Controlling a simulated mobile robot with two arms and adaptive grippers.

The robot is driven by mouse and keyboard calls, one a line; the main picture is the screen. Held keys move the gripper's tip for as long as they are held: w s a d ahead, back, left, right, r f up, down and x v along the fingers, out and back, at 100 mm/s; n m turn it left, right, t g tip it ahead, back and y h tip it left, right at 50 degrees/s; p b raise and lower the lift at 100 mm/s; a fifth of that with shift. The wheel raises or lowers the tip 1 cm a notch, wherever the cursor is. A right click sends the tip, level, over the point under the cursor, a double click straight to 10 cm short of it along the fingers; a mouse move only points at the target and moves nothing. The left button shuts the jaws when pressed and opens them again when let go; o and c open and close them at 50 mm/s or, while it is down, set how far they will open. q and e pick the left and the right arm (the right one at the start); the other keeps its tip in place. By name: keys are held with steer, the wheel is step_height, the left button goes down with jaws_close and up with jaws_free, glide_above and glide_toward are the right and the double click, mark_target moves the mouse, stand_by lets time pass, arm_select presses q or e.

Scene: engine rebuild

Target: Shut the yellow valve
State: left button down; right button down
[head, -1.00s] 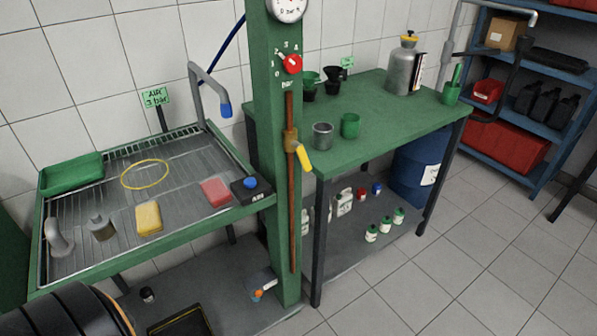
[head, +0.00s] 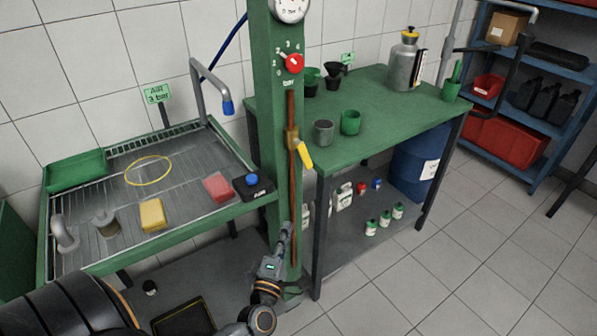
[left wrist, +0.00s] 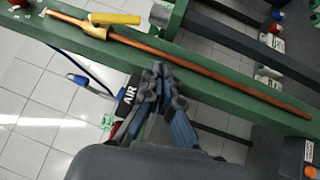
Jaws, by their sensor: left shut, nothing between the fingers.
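The yellow valve has a brass body (head: 292,137) on a thin copper pipe (head: 293,205) that runs up the green post. Its yellow handle (head: 305,154) slants down and to the right from the body. In the left wrist view, the yellow handle (left wrist: 114,18) lies close beside the copper pipe, at the upper left. My left gripper (head: 287,228) is shut and empty, in front of the lower post and below the valve. In the left wrist view, its fingers (left wrist: 163,98) are together, apart from the handle. My right gripper is not in view.
A red knob (head: 295,63) and a gauge (head: 291,8) sit on the post (head: 267,110) above the valve. A wash tray (head: 95,235) stands left. A green bench (head: 385,112) with cups stands right, close to the post. Open floor (head: 400,290) lies at the lower right.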

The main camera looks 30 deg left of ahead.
mark_target(302, 153)
arm_select(q)
steer(key=r+n, duration=0.1)
steer(key=a+r+n+y, duration=0.1)
steer(key=r, duration=0.1)
steer(key=r+n+y, duration=0.1)
steer(key=r, duration=0.1)
steer(key=shift+s+a+n, duration=0.2)
steer(key=shift+a+n, duration=0.1)
steer(key=shift+a, duration=0.05)
steer(key=w+d+r+p+x, duration=0.1)
steer(key=d+p+x, duration=0.1)
steer(key=x, duration=1.1)
steer(key=shift+d+p, duration=0.35)
steer(key=shift+p, duration=0.2)
steer(key=shift+s+f, duration=0.1)
